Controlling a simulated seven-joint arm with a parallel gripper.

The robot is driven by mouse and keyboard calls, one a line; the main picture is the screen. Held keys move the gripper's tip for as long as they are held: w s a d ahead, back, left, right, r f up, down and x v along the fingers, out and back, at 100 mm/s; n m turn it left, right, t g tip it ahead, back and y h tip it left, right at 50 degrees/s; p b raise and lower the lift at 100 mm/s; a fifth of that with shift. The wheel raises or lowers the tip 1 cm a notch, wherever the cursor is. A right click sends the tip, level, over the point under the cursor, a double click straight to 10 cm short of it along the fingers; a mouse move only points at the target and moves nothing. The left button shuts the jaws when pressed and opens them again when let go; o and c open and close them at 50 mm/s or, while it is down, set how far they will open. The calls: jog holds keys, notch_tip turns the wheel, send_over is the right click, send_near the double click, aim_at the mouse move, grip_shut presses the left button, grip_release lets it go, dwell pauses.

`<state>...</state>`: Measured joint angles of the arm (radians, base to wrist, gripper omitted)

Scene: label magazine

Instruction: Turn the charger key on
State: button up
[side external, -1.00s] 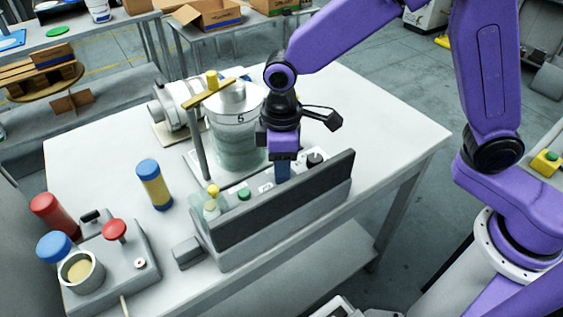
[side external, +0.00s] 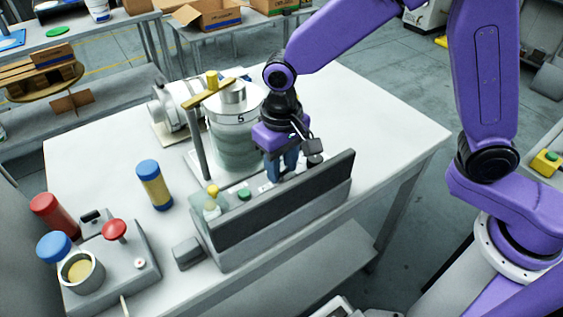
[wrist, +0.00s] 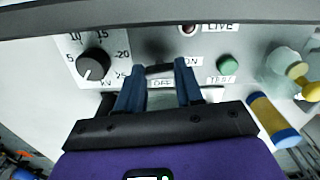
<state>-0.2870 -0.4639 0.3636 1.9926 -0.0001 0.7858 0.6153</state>
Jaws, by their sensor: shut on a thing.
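The charger key (wrist: 159,70) is a small black grip on the sloping grey control panel (wrist: 130,45), seen in the wrist view between my two blue fingertips. My gripper (wrist: 160,82) is shut on the key, one finger on each side. The OFF label (wrist: 161,83) lies just below the key in that view, and the ON label (wrist: 190,62) lies to its right. In the side view my gripper (side external: 282,166) reaches down onto the panel behind the dark upright board (side external: 285,205). The key is hidden there.
A black kV dial (wrist: 93,64) is left of the key in the wrist view; a green TEST button (wrist: 228,64) is right. In the side view, a glass vessel (side external: 236,145) stands close behind my gripper. A yellow-and-blue cylinder (side external: 154,188) stands farther left.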

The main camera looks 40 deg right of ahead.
aim_at(282, 170)
jog(key=shift+m, duration=0.7)
jog(key=shift+r, duration=0.1)
jog(key=o, duration=1)
jog(key=shift+o, duration=0.2)
notch_tip(282, 170, up, 17)
jog(key=shift+r, duration=0.2)
